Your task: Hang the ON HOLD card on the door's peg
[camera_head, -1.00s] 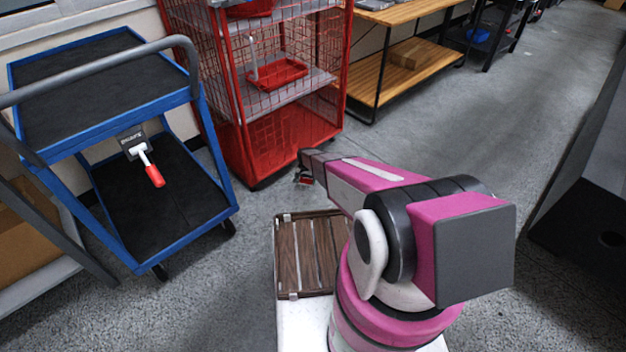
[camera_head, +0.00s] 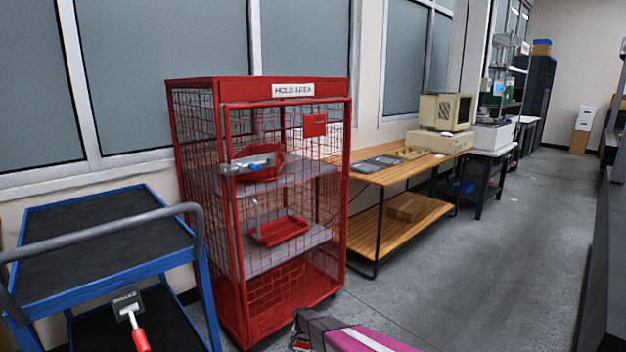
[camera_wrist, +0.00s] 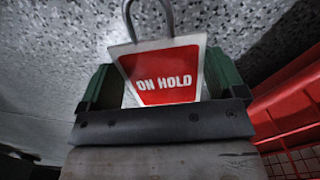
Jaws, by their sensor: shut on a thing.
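The ON HOLD card (camera_wrist: 168,75) is red with a white border and white letters, with a grey loop (camera_wrist: 150,12) at its top. My gripper (camera_wrist: 165,92) is shut on it, with a green finger at each side. In the head view my gripper (camera_head: 303,332) is low at the bottom edge, in front of the cage, and the card is hardly visible there. The red mesh cage (camera_head: 232,300) has a door that looks closed, with a red plate (camera_head: 315,125) high on it. I cannot make out the peg clearly.
A latch with a blue knob (camera_head: 262,162) crosses the door's left side. A HOLD AREA sign (camera_head: 293,90) is on top. A blue cart (camera_head: 110,268) stands close left, a wooden bench (camera_head: 400,167) right. The grey floor (camera_head: 470,270) at right is clear.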

